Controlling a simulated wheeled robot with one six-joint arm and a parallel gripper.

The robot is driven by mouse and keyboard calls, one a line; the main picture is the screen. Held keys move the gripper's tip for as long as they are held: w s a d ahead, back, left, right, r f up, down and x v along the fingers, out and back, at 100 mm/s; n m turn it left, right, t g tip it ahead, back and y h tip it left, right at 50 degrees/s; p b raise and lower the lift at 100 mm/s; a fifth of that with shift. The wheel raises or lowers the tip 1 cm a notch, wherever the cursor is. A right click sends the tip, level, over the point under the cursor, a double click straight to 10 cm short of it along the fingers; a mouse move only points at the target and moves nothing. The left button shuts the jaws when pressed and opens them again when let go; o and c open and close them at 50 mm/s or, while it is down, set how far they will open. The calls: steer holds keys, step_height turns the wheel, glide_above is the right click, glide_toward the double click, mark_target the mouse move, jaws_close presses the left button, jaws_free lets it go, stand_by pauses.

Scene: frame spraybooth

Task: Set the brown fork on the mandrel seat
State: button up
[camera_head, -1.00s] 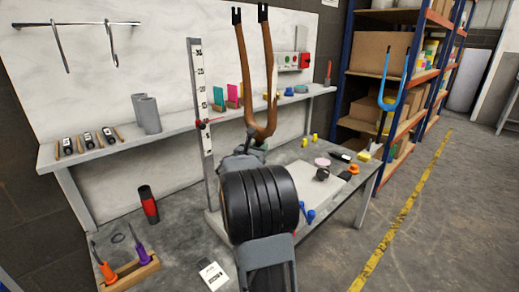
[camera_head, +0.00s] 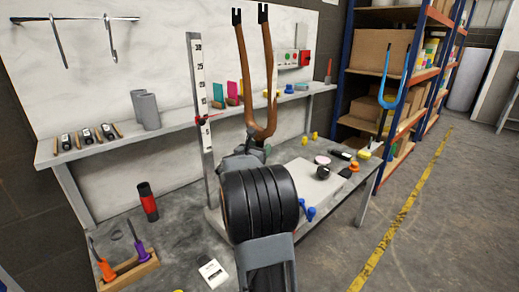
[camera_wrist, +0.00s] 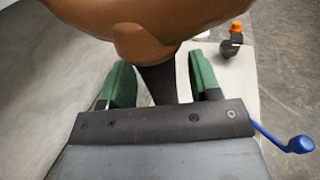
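The brown fork (camera_head: 242,75) stands upright in the head view, its two legs pointing up and its crown low, above the bench behind my arm. In the wrist view its brown crown (camera_wrist: 140,32) fills the top, and its dark steerer (camera_wrist: 162,82) runs down between the green finger pads. In the head view my gripper (camera_head: 246,152) is partly hidden by my black wrist. I cannot clearly make out the mandrel seat; my arm covers part of the bench.
A ruler post (camera_head: 198,90) stands just left of the fork. A back shelf (camera_head: 165,132) holds small items. A blue fork (camera_head: 389,88) stands upright at the right. A red-black bottle (camera_head: 148,203) and a tool holder (camera_head: 130,272) stand on the left of the bench.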

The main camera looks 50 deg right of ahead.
steer(key=shift+f, duration=0.15)
steer(key=p+v, duration=0.2)
steer(key=v, duration=1.1)
steer(key=shift+s+a, duration=0.2)
steer(key=shift+a, duration=0.15)
steer(key=shift+r, duration=0.25)
